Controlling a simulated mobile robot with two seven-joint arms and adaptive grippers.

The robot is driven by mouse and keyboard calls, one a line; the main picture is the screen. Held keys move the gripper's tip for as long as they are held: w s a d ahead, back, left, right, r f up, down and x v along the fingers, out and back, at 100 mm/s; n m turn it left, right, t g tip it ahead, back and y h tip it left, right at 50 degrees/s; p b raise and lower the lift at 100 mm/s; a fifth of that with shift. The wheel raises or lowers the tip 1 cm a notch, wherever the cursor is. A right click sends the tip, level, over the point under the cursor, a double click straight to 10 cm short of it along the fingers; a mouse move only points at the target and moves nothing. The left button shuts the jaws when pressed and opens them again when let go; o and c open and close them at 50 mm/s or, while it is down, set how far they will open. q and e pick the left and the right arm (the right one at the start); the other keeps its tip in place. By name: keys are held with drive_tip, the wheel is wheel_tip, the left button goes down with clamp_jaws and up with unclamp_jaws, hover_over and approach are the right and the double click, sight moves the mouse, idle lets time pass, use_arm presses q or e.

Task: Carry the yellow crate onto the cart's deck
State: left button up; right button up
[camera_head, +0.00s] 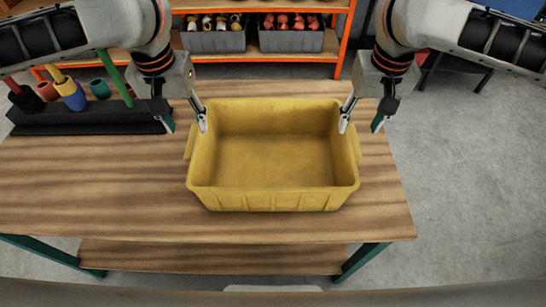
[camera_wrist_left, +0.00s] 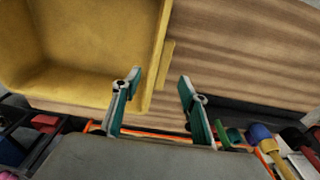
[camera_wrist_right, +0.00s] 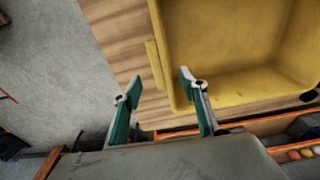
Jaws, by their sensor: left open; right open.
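The yellow crate (camera_head: 275,198) stands upright and empty on a wooden table (camera_head: 90,190). It has a small ledge handle on its left and right sides. My left gripper (camera_head: 186,120) is open at the crate's left wall. In the left wrist view its fingers (camera_wrist_left: 158,88) lie either side of that wall and handle (camera_wrist_left: 166,65). My right gripper (camera_head: 360,120) is open at the right wall. In the right wrist view its fingers (camera_wrist_right: 158,85) lie either side of that wall and handle (camera_wrist_right: 155,65). I cannot tell whether any finger touches the crate. I cannot make out the cart's deck.
A dark rack (camera_head: 85,118) with coloured rolls and a green rod is at the table's back left. Behind the table an orange-framed shelf (camera_head: 345,45) holds grey bins (camera_head: 290,42). Grey floor (camera_head: 475,170) is open on the right. The table's front left is clear.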

sight(194, 140)
use_arm(q)
drive_tip(key=shift+w+f, duration=0.2)
drive_tip(key=shift+f, duration=1.05)
drive_tip(key=shift+w+f, duration=0.2)
drive_tip(key=shift+f, duration=1.1)
drive_tip(key=shift+w+f, duration=0.2)
drive_tip(key=shift+f, duration=1.05)
use_arm(e)
drive_tip(key=shift+w+f, duration=0.15)
drive_tip(key=shift+f, duration=1.1)
drive_tip(key=shift+w+f, duration=0.2)
drive_tip(key=shift+f, duration=1.1)
drive_tip(key=shift+w+f, duration=0.15)
drive_tip(key=shift+f, duration=1.1)
use_arm(q)
drive_tip(key=shift+c, duration=0.3)
use_arm(e)
drive_tip(key=shift+c, duration=0.3)
use_arm(q)
clamp_jaws()
use_arm(e)
clamp_jaws()
